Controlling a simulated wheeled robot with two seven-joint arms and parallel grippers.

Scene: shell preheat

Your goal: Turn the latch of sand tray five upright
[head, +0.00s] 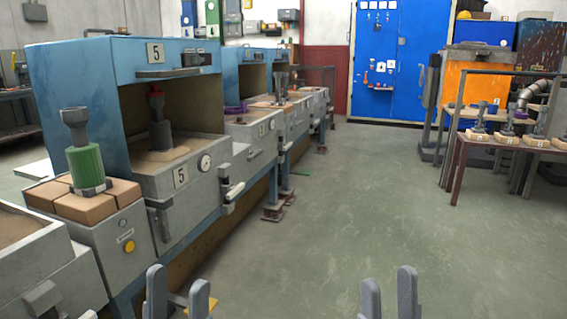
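Sand tray five (181,201) is the grey box front with a "5" plate and a round gauge (205,163), under the blue hood (75,85) also marked 5. A grey bar-like fitting (160,218) hangs at its left front corner. A pale cylindrical fitting in a dark bracket (232,190) sits at its right end. I cannot tell surely which fitting is the latch. My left gripper (178,290) is at the bottom edge, open, fingers apart, in front of the tray and apart from it. My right gripper (389,287) is open and empty, farther right over the floor.
A grey stand with brown blocks (86,205) and a green-bodied shell tool (85,163) stands left of the tray. More stations continue behind it. The floor (330,210) in the middle is clear. A table (500,146) with several numbered blocks stands at right.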

